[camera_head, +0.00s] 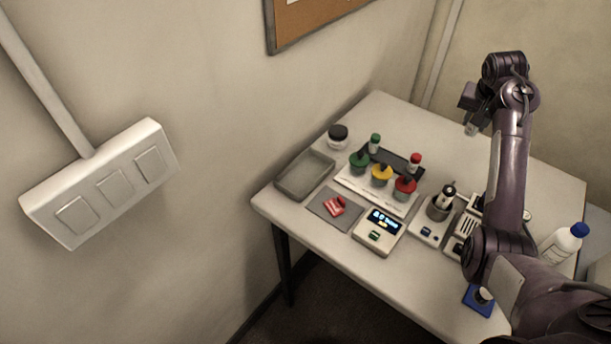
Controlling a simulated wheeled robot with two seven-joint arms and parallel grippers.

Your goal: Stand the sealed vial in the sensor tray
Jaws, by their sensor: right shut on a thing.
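My right gripper (471,126) is raised over the back right part of the table, with its jaws pointing down. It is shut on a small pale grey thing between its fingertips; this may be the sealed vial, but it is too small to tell. A shallow grey tray (291,190) lies empty at the table's left end, well to the left of the gripper; I cannot tell whether it is the sensor tray. My left gripper is not in view.
A white rack (350,182) holds green, yellow and red-topped vessels mid-table. A display device (383,231), red item (335,205) on a grey mat, black-lidded jar (338,136), stirrer-like device (427,229) and blue-capped bottle (562,243) stand around it. The back of the table is clear.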

